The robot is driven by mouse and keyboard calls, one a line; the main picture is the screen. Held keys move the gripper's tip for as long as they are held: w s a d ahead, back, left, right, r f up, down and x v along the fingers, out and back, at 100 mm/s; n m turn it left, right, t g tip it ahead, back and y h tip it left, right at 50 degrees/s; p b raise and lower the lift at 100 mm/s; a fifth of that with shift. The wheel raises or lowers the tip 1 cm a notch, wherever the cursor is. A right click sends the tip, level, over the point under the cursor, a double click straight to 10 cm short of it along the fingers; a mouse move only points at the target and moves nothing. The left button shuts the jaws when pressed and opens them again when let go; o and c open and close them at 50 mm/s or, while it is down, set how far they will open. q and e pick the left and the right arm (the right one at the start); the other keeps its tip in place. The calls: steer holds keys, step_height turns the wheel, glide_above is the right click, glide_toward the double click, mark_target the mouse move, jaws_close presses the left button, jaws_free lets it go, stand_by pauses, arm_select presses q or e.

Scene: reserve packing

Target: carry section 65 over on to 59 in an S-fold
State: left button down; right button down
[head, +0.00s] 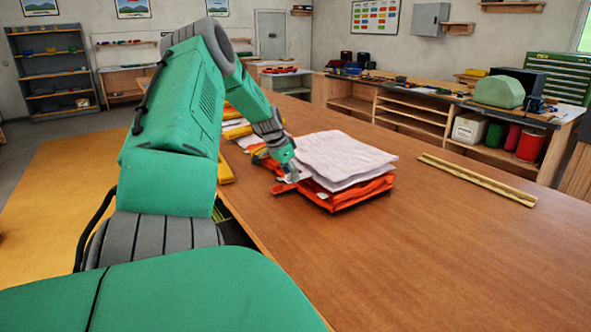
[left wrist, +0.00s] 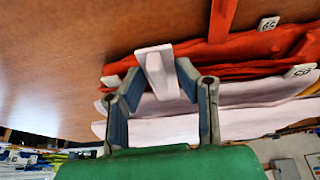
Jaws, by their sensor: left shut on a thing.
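A folded stack lies on the wooden table, with a white layer (head: 345,152) on top of orange-red layers (head: 360,192). My left gripper (head: 293,174) is at the stack's left edge. In the left wrist view, my left gripper (left wrist: 158,75) is shut on a white tab (left wrist: 154,66) beside the orange-red folds (left wrist: 230,62) and the white layers (left wrist: 240,95). Two small white number labels show there, one at the upper right (left wrist: 268,23) and one lower (left wrist: 299,71); their numbers are hard to read for certain. My right gripper is not in view.
The brown table (head: 440,255) is clear in front and to the right of the stack. A long yellowish strip (head: 478,180) lies at the table's right. Yellow and white pieces (head: 235,128) lie behind my left forearm. Shelves and a side bench stand farther back.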

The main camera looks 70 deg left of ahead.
arm_select(q)
steer(key=shift+s+a, duration=0.1)
steer(key=shift+a, duration=0.1)
steer(key=shift+d+r, duration=0.3)
steer(key=shift+d, duration=0.1)
steer(key=c, duration=1.1)
jaws_free()
steer(key=shift+d, duration=0.2)
steer(key=shift+a+f, duration=0.15)
steer(key=shift+a, duration=0.25)
steer(key=shift+r+p, duration=0.25)
steer(key=shift+p, duration=0.15)
steer(key=shift+r+p, duration=0.3)
steer(key=shift+r, duration=0.1)
steer(key=r+p, duration=0.2)
steer(key=r, duration=0.1)
steer(key=r+p, duration=0.1)
steer(key=shift+d+r+p, duration=0.3)
steer(key=shift+r, duration=0.1)
steer(key=shift+r+p, duration=0.6)
steer(key=shift+r, duration=0.1)
steer(key=shift+a+r+p, duration=0.2)
steer(key=shift+r+p, duration=0.15)
steer(key=shift+f, duration=0.1)
steer(key=shift+d, duration=0.1)
